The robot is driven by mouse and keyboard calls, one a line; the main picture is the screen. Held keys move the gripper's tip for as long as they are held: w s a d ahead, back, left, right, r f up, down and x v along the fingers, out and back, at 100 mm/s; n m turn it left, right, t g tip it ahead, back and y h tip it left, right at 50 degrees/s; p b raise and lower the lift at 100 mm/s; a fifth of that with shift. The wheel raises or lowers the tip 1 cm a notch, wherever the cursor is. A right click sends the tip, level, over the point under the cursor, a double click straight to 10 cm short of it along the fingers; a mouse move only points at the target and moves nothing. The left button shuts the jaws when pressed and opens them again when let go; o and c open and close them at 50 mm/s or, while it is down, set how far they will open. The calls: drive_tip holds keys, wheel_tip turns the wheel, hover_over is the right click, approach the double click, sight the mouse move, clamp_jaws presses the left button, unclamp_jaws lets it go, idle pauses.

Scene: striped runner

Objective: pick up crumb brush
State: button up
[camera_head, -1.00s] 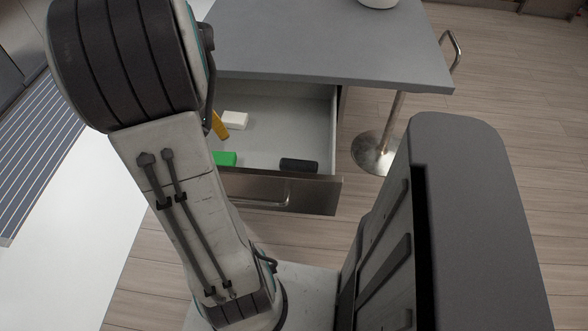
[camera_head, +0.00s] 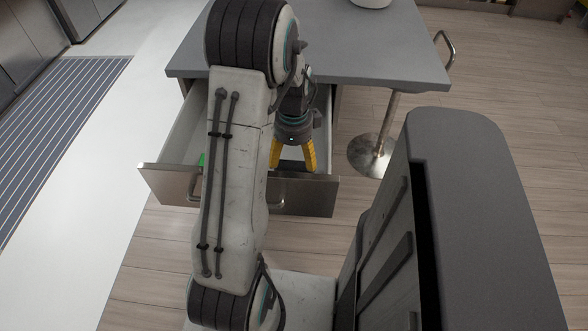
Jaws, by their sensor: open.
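My gripper (camera_head: 292,168) points down into the open drawer (camera_head: 166,183), near its front right. Its two yellow fingers are apart. A small dark object (camera_head: 290,164), which looks like the crumb brush, lies on the drawer floor and shows partly between and behind the fingers. I cannot tell whether the fingers touch it. My arm hides much of the drawer.
A green block (camera_head: 201,160) shows as a sliver left of my arm in the drawer. The grey tabletop (camera_head: 370,50) overhangs the drawer's back. A white bowl (camera_head: 371,2) sits at the table's far edge.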

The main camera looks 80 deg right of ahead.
sight(293, 166)
drive_tip(key=shift+w+d+f, duration=0.1)
drive_tip(key=shift+d+f, duration=0.05)
drive_tip(key=shift+f, duration=1.15)
drive_tip(key=shift+d+f, duration=0.15)
drive_tip(key=shift+f, duration=1.15)
drive_tip(key=c, duration=1.3)
drive_tip(key=shift+r, duration=0.1)
drive_tip(key=shift+c, duration=0.2)
wheel_tip(293, 166, up, 10)
drive_tip(key=shift+f+p, duration=0.1)
drive_tip(key=shift+p, duration=0.3)
